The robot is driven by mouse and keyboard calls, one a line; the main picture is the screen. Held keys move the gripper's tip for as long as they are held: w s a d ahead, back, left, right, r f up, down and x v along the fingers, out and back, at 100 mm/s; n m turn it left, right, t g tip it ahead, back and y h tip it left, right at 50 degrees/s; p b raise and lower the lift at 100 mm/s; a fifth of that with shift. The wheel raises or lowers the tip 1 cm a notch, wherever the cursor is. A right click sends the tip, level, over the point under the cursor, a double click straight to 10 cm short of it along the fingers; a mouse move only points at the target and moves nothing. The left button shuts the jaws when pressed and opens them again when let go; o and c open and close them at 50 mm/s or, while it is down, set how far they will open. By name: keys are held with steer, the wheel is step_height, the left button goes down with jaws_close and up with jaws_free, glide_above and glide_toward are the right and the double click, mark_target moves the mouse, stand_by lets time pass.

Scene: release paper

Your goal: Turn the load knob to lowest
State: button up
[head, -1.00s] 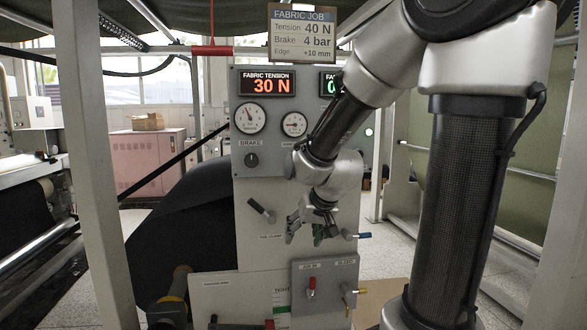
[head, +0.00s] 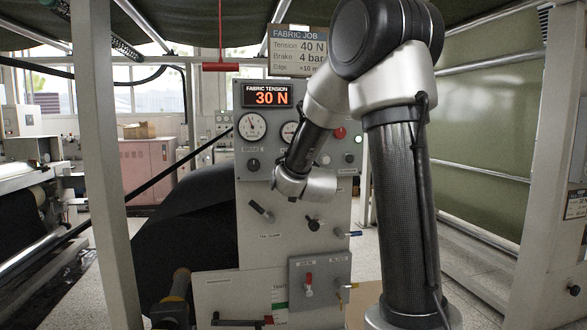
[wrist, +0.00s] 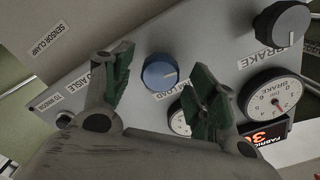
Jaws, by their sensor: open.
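The blue load knob (wrist: 160,71) sits on the grey panel in the wrist view, with a partly hidden "LOAD" label beside it. A pale mark shows on its face, toward the right side in that view. My gripper (wrist: 158,62) is open, with its green-padded fingers on either side of the knob in the picture. I see no contact, and the exact gap to the knob is unclear. In the head view my wrist covers the knob and the gripper fingers, in front of the control panel (head: 257,185).
The black brake knob (wrist: 281,24) and brake gauge (wrist: 272,94) are near the right finger. The tension display (head: 267,95) reads 30 N. The job sign (head: 297,48) says tension 40 N, brake 4 bar. Below are a lever (head: 260,209), a black knob (head: 313,225) and a red-handled valve (head: 308,281).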

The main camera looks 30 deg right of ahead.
steer(key=shift+x, duration=1.2)
steer(key=shift+c, duration=0.3)
steer(key=c, duration=1)
steer(key=shift+n, duration=0.4)
steer(key=n, duration=0.4)
steer(key=shift+n, duration=0.3)
steer(key=n, duration=0.5)
steer(key=shift+n, duration=0.3)
